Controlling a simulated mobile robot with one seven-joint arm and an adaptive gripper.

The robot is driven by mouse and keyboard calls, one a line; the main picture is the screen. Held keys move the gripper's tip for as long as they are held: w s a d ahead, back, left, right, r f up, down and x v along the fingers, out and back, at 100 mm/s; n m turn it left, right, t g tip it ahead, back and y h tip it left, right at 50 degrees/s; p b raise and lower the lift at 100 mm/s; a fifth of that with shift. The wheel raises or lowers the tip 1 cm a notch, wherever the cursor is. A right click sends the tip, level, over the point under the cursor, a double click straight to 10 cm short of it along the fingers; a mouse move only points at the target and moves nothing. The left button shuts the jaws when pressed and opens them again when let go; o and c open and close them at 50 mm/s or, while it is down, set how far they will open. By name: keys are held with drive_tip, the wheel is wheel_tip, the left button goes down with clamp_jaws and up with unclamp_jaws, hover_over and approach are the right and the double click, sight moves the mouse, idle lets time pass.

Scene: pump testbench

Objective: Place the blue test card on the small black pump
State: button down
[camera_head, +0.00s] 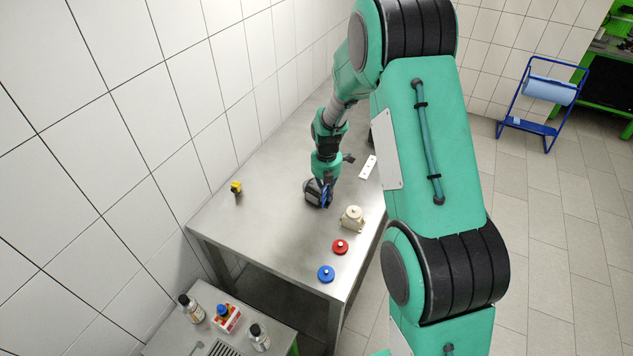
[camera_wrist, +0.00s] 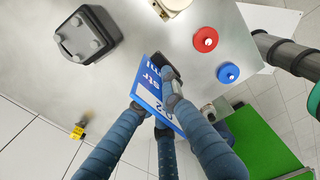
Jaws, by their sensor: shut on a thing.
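The blue test card (camera_wrist: 151,84) with white lettering is held in my gripper (camera_wrist: 154,101), whose fingers close on it in the wrist view. The card is tilted and partly hidden by the fingers. The small black pump (camera_wrist: 88,36) stands on the steel table at the upper left of the wrist view, apart from the card in that picture. In the head view the pump (camera_head: 312,191) is partly hidden behind the card (camera_head: 325,194) and my gripper. The height of the card above the table is hard to tell.
On the table are a cream pump (camera_head: 352,219), a red disc (camera_head: 340,247), a blue disc (camera_head: 326,274), a yellow fitting (camera_head: 236,187) and a white plate (camera_head: 368,168). The left part of the table is mostly clear. A tiled wall (camera_head: 150,110) runs along the left.

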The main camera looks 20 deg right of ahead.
drive_tip(key=shift+w, duration=0.1)
drive_tip(key=p, duration=0.3)
approach(316, 190)
drive_tip(key=w, duration=0.2)
drive_tip(key=w+d, duration=0.1)
drive_tip(key=shift+w+d+f, duration=0.1)
drive_tip(key=shift+w+f, duration=0.2)
drive_tip(key=shift+f, duration=0.1)
idle(0.4)
drive_tip(key=shift+f+p, duration=0.35)
drive_tip(key=shift+f, duration=1.4)
drive_tip(key=shift+f, duration=0.15)
drive_tip(key=c, duration=1.9)
unclamp_jaws()
